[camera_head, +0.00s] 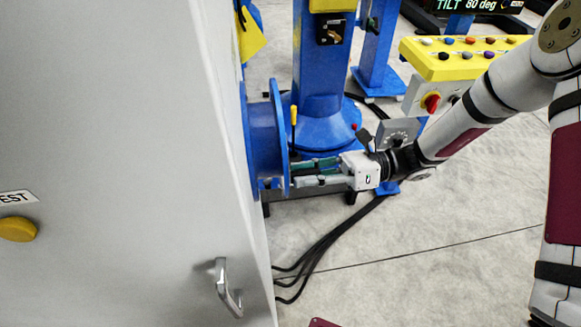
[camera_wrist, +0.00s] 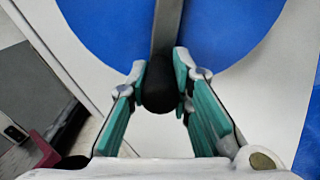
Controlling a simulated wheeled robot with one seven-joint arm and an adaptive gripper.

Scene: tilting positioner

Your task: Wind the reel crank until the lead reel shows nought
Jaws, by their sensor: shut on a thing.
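The blue reel (camera_head: 278,130) stands edge-on beside a grey cabinet in the head view. Its blue face (camera_wrist: 230,30) fills the top of the wrist view. The crank's grey arm (camera_wrist: 168,30) runs down over that face to a black knob (camera_wrist: 160,92). My gripper (camera_wrist: 160,84) has its fingertips closed on both sides of the knob. In the head view my gripper (camera_head: 293,174) reaches left to the reel's lower part, and the knob is hidden between the fingers. No reel count shows in either view.
The grey cabinet (camera_head: 120,150) with a metal handle (camera_head: 228,288) blocks the left. A blue column (camera_head: 320,75) stands behind the reel. Black cables (camera_head: 325,245) cross the floor.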

